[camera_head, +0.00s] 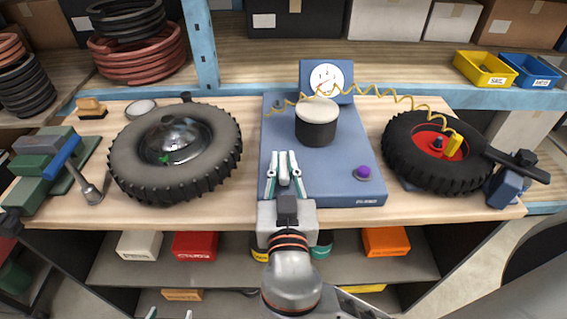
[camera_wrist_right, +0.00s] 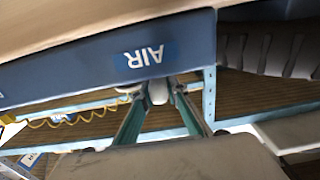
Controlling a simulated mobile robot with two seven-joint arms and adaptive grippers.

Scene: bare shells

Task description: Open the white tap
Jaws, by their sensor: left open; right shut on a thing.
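The white tap (camera_wrist_right: 157,92) shows in the right wrist view, below the blue unit's edge marked AIR. The fingers of my right gripper (camera_wrist_right: 158,100) are shut on it, one on each side. In the head view my right gripper (camera_head: 284,170) is at the front of the blue unit (camera_head: 325,180), left of its middle. Its fingers and wrist largely hide the tap there, so its turn angle cannot be told. Only two fingertips of my left gripper (camera_head: 170,313) show at the bottom edge; they are apart and empty.
The blue unit carries a gauge (camera_head: 326,77), a dark pot with a pale top (camera_head: 316,122) and a purple button (camera_head: 363,172). A yellow coiled hose (camera_head: 405,98) runs behind.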

